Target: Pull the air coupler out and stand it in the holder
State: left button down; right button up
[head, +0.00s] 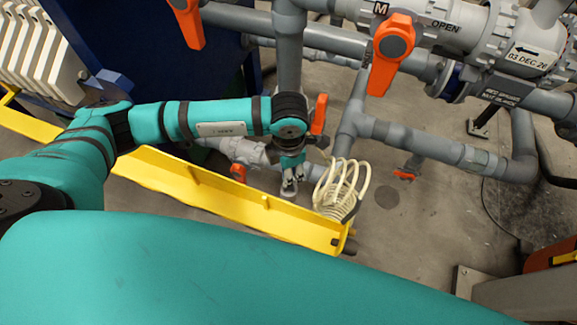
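My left gripper (289,190) points down just beyond the yellow beam and to the left of a cream coiled hose (341,190). Its fingers are small in the view, and I cannot tell whether they are open or shut or touch anything. The air coupler cannot be made out; the gripper and arm may hide it. No holder can be clearly identified either. A large teal part of my own body fills the bottom of the view. My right gripper is not in view.
A yellow beam (225,195) runs diagonally in front of the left gripper. Grey pipes (430,145) stand behind, with orange valve handles (391,55) and (319,114). White plates (35,45) stand at upper left. Bare floor (425,235) lies right of the coil.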

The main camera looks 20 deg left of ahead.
pick_arm(q)
jog(key=shift+d+f, duration=0.1)
jog(key=shift+f, duration=0.3)
jog(key=shift+f+b, duration=1.65)
jog(key=shift+f, duration=1)
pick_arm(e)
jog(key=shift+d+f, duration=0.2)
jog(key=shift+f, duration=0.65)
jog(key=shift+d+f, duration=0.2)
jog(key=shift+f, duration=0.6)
pick_arm(q)
jog(key=shift+f, duration=0.1)
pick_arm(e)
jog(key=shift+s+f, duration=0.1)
pick_arm(q)
jog(key=shift+f+b, duration=0.65)
jog(key=shift+b, duration=0.05)
jog(key=c, duration=0.9)
grip_release()
jog(key=shift+c, duration=0.2)
notch_tip(320, 180, up, 12)
jog(key=shift+r, duration=0.1)
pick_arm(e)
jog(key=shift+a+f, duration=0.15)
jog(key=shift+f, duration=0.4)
